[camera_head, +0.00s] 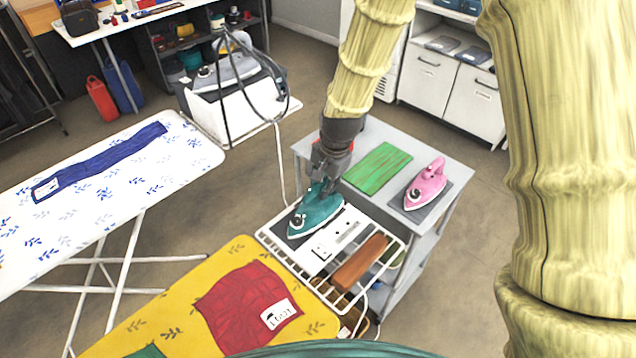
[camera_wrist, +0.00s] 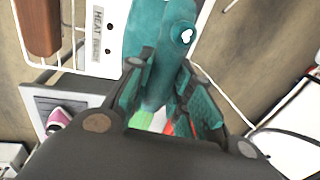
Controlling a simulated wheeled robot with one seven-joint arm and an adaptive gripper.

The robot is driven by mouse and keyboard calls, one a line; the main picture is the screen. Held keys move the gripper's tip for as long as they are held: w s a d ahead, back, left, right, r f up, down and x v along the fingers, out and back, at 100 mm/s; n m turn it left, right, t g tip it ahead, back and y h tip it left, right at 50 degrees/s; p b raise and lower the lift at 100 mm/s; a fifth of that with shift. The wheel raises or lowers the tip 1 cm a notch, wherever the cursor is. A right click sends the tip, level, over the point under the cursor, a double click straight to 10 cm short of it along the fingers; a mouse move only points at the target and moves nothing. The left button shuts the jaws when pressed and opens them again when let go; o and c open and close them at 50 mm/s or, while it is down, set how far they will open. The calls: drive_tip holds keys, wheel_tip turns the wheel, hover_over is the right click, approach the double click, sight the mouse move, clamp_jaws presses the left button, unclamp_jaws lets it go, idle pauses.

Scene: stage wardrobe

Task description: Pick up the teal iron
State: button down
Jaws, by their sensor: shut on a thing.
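My gripper (camera_head: 325,182) reaches down from above and is shut on the iron's upper part. In the wrist view the teal iron (camera_wrist: 163,50) lies between the two fingers of my gripper (camera_wrist: 165,95), and its handle is partly hidden by them. I cannot tell whether its soleplate touches the pad.
A pink iron (camera_head: 426,184) and a green board (camera_head: 377,168) are on the cart (camera_head: 455,165). A wire rack (camera_head: 263,236) holds a white power strip and a brown block (camera_head: 359,262). A yellow ironing board (camera_head: 180,317) with a red cloth lies in front. A white ironing board is at left.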

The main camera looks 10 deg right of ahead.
drive_tip(key=s+d+r+b, duration=0.1)
drive_tip(key=s+d+b, duration=0.2)
drive_tip(key=s, duration=0.9)
drive_tip(key=shift+s+d+r, duration=0.15)
drive_tip(key=shift+d, duration=0.05)
